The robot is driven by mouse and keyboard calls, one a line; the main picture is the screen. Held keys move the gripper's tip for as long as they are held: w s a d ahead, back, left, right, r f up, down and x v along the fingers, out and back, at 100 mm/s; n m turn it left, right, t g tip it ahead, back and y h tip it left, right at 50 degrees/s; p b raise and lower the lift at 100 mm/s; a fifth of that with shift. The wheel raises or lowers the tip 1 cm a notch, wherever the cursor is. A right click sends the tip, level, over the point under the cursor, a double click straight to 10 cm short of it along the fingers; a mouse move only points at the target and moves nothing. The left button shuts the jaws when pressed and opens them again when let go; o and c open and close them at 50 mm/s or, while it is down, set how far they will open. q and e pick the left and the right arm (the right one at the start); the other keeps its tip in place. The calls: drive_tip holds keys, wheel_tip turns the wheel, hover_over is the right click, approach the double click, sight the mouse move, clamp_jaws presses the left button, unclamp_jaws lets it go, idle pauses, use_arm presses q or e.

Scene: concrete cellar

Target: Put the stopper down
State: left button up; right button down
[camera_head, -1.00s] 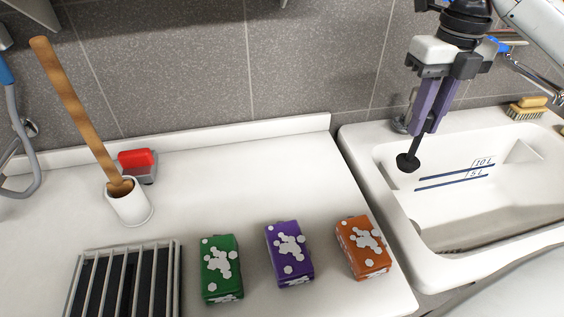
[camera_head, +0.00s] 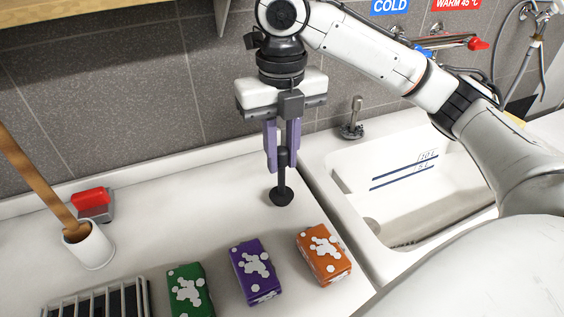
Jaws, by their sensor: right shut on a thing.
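The stopper (camera_head: 282,193) is black, with a thin stem and a wider round foot. My right gripper (camera_head: 282,160) is shut on its stem and points down, holding it upright. The stopper shows over the right part of the white counter (camera_head: 205,205), behind the purple and orange boxes and left of the sink. I cannot tell whether its foot touches the counter. My left gripper is not in view.
A green box (camera_head: 189,290), a purple box (camera_head: 255,272) and an orange box (camera_head: 324,255) stand along the front. A white holder (camera_head: 90,246) with a wooden handle, a red-topped item (camera_head: 92,203) and a rack (camera_head: 97,300) are at left. The sink (camera_head: 395,205) is right.

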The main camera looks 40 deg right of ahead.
drive_tip(key=shift+f, duration=1.45)
drive_tip(key=c, duration=1.6)
unclamp_jaws()
drive_tip(key=shift+r, duration=3.85)
